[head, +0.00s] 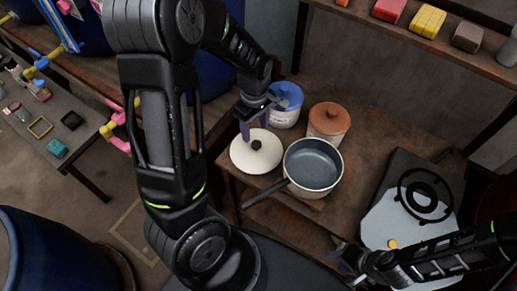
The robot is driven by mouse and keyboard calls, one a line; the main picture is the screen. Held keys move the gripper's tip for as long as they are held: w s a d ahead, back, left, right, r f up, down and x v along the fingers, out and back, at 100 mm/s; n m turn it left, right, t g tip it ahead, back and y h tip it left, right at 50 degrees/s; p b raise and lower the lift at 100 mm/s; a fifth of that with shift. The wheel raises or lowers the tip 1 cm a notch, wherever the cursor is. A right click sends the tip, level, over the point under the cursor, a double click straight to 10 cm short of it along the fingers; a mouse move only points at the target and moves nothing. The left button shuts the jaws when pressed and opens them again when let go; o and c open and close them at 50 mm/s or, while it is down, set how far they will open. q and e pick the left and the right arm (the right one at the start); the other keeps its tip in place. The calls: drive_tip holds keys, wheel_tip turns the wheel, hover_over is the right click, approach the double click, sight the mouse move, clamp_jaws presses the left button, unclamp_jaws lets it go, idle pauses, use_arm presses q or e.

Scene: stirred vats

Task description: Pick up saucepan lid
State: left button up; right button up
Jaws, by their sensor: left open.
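The saucepan lid (270,160) is a cream-white disc with a black knob, lying on the wooden table just left of the saucepan. The saucepan (313,165) is cream outside and grey inside, uncovered, with a dark handle pointing to the lower left. My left gripper (256,122) is open, with its fingers above the lid's far part near the knob. I cannot tell whether a finger touches the lid. My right gripper (341,258) is low in the picture near the table's front, away from the lid; its fingers are too small and dark to read.
A burner with a black ring (422,194) is at the right. A shelf with coloured blocks (427,21) is at the back. Bare tabletop lies right of the saucepan.

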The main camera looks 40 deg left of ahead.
sight(256, 143)
use_arm(q)
drive_tip(key=shift+f, duration=1.2)
drive_tip(key=shift+w+f+p, duration=0.2)
drive_tip(key=shift+f+p, duration=0.35)
drive_tip(key=shift+f, duration=2.05)
drive_tip(key=shift+c, duration=0.6)
clamp_jaws()
